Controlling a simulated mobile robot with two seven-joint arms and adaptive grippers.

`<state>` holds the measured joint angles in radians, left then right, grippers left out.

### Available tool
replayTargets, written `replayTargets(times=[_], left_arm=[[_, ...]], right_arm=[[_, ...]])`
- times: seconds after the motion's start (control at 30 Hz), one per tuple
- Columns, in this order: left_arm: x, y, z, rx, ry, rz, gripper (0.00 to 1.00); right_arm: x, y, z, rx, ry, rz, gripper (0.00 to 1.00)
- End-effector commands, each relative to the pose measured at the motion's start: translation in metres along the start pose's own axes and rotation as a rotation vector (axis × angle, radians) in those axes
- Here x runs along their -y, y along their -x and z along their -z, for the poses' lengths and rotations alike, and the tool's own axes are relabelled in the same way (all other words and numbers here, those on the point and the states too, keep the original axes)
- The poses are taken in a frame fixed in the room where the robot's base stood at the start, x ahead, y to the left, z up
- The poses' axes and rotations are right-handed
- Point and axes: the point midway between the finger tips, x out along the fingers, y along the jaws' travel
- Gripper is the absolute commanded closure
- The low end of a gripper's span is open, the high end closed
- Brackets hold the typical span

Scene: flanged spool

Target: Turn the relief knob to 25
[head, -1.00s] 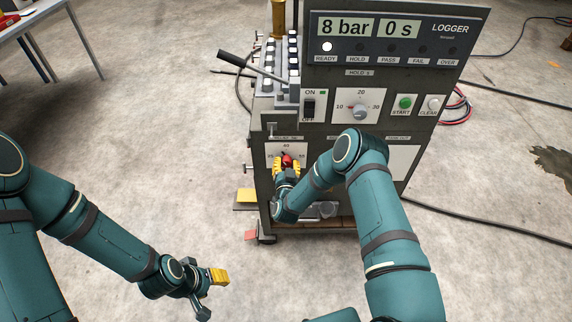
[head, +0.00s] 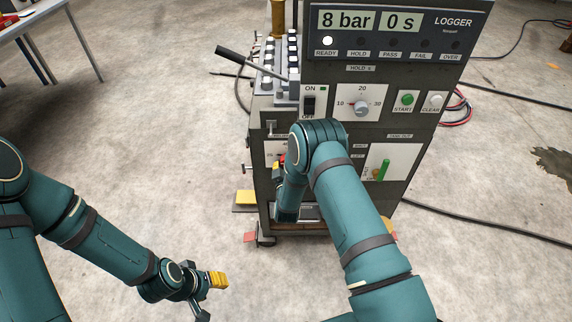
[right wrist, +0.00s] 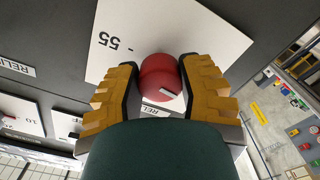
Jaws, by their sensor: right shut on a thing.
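The red relief knob (right wrist: 160,80) sits on a white scale plate (right wrist: 118,25) on the cabinet front. In the right wrist view my right gripper (right wrist: 159,66) is shut on it, one yellow finger on each side. A short white pointer mark shows on the knob. A "55" reads upside down on the plate; the rest of the scale is hidden, so I cannot tell the setting. In the head view only a sliver of the knob (head: 282,159) shows behind my right arm. My left gripper (head: 212,292) hangs over bare floor, apart from everything; its opening is unclear.
The logger display (head: 395,32) reads 8 bar and 0 s. Below it are the hold dial (head: 361,107), an on/off switch (head: 309,103) and the start button (head: 407,99). A green lever (head: 384,169) is at the right. Cables lie on the floor.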

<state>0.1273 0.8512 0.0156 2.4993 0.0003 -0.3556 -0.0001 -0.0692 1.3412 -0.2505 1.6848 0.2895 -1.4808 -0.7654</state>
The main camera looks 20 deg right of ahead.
Motion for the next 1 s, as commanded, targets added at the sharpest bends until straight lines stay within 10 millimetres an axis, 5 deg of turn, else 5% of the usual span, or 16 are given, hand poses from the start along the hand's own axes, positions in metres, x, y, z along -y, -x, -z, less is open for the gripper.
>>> replayTargets(times=[0.9, 0.93, 1.0], left_arm=[[0.0024, -0.0065, 0.0007, -0.004, 0.0, 0.0, 0.53], [0.0024, -0.0065, 0.0007, -0.004, 0.0, 0.0, 0.53], [0.0024, -0.0065, 0.0007, -0.003, 0.0, 0.0, 0.53]], right_arm=[[-0.0011, -0.0002, -0.0008, 0.002, 0.175, -0.001, 0.97], [-0.0011, -0.0002, -0.0009, 0.002, 0.175, -0.001, 0.48], [-0.001, -0.0002, -0.0009, 0.002, 0.174, -0.001, 0.28]])
